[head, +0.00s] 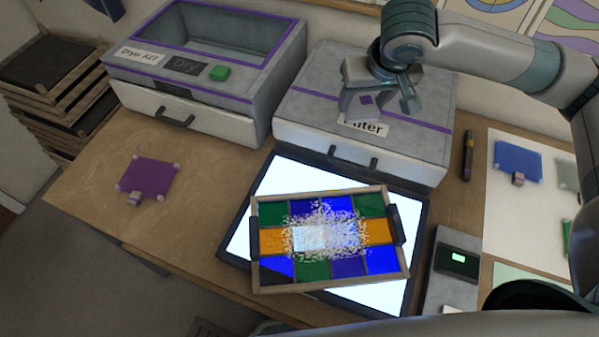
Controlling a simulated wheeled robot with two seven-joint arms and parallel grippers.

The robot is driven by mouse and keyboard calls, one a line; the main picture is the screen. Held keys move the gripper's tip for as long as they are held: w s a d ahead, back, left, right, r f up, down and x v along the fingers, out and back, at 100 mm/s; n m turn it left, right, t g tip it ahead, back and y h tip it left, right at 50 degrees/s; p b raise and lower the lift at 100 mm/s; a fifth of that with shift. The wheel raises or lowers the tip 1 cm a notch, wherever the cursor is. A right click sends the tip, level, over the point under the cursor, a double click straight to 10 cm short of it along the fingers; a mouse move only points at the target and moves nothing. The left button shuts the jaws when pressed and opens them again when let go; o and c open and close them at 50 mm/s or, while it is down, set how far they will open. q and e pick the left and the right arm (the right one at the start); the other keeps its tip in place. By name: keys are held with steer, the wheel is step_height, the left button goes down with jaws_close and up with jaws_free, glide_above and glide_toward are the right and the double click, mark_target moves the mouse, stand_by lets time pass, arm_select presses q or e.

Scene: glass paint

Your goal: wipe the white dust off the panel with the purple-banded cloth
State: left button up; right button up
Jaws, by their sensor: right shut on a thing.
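The panel (377,233) is a wood-framed grid of green, blue, orange and pale panes, lying slightly askew on a lit light table (275,178). White dust (325,236) is spread over its middle panes and reaches into the panes around them. My right gripper (381,108) is above the front part of the grey cabinet on the right, behind the panel. It is shut on a small pale thing with a purple patch, which looks like the cloth (359,109). The cloth is apart from the panel. My left gripper is not in view.
A grey dryer box (205,100) stands at the back left, next to the grey cabinet (300,115) with a partly hidden label. A purple sheet (150,176) lies on the left. A grey device (456,262) stands right of the light table. Bare tabletop (205,215) shows at left.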

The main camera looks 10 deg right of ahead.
steer(key=shift+s+a+f+n+y+p, duration=0.2)
steer(key=shift+a+n+p, duration=0.1)
steer(key=shift+n+p, duration=0.2)
steer(key=shift+s+a+f+n+y+p, duration=0.1)
steer(key=shift+s+a+n+y+p, duration=0.15)
steer(key=shift+n+p, duration=0.2)
steer(key=s+a+f+n+g+y+p, duration=0.1)
steer(key=s+a+f+n+g+p, duration=0.1)
steer(key=s+a+n+p, duration=0.3)
steer(key=s+a+f+n+g+y+p, duration=0.2)
steer(key=s+a+n+p, duration=0.4)
steer(key=n, duration=0.8)
steer(key=a+f+g+p, duration=0.1)
steer(key=a+p, duration=0.1)
steer(key=a, duration=0.1)
steer(key=shift+s+a+f+g+p, duration=0.2)
steer(key=shift+s+g+p, duration=0.1)
steer(key=shift+p, duration=0.1)
steer(key=shift+f, duration=0.1)
